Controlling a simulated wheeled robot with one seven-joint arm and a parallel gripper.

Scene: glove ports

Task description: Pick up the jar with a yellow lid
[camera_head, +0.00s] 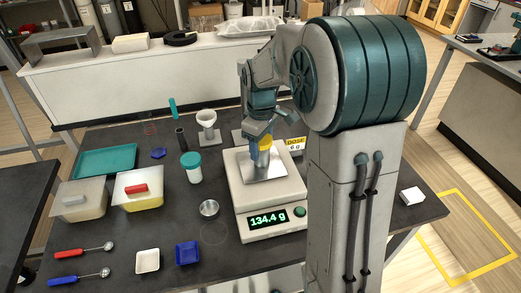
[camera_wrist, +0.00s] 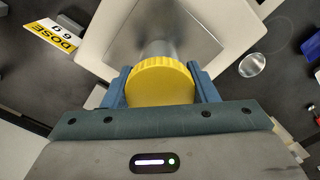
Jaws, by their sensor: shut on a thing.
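The jar with a yellow lid (camera_head: 265,143) is at the balance's steel pan (camera_head: 263,169) in the head view. In the wrist view its yellow lid (camera_wrist: 160,82) sits between the two blue fingers of my gripper (camera_wrist: 161,84), which is shut on it. The jar's clear body (camera_wrist: 158,48) shows beyond the lid, over the pan. The balance (camera_head: 268,215) reads 134.4 g. In the head view my gripper (camera_head: 266,138) partly hides the jar, and I cannot tell whether its base touches the pan.
A "DOSE 6 g" sign (camera_head: 296,144) stands behind the balance. A teal-lidded white jar (camera_head: 194,173), a small metal cup (camera_head: 208,208) and a funnel on a stand (camera_head: 207,120) are to the left. Bins, spoons and trays fill the far left. Bare table lies in front of the cup.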

